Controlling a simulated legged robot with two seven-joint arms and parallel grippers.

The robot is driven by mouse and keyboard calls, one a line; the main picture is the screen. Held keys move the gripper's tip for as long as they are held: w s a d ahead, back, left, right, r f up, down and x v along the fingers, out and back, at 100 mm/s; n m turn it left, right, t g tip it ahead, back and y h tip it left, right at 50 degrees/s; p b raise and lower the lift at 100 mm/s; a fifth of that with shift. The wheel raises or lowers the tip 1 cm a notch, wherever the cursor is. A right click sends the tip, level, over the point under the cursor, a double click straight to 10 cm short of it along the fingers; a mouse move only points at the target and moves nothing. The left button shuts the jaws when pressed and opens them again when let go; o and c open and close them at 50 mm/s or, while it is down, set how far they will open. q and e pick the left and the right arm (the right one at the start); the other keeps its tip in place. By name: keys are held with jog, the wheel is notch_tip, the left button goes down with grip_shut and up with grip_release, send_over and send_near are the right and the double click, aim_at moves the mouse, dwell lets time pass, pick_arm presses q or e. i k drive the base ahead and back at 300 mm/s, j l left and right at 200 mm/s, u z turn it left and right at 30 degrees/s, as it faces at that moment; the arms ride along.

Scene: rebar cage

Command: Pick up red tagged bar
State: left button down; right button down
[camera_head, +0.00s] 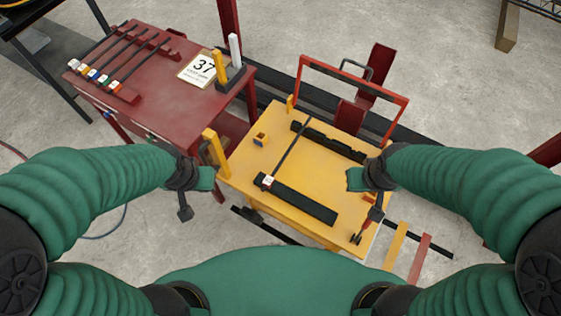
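Several thin dark bars lie side by side on the red table (165,90) at the upper left, with small coloured tags at their near ends. Another dark bar (292,148) lies across two black supports on the yellow table, with a white tag (267,181) bearing a small reddish mark. My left gripper (185,211) hangs left of the yellow table. My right gripper (357,238) is over its right edge. Both are apart from the bars; their fingers are too small to read.

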aim_at(269, 180)
jog(key=i+j, duration=0.4)
jog(key=j, duration=0.15)
jog(key=i+j, duration=0.35)
jog(key=j, duration=0.2)
jog(key=j+u, duration=0.05)
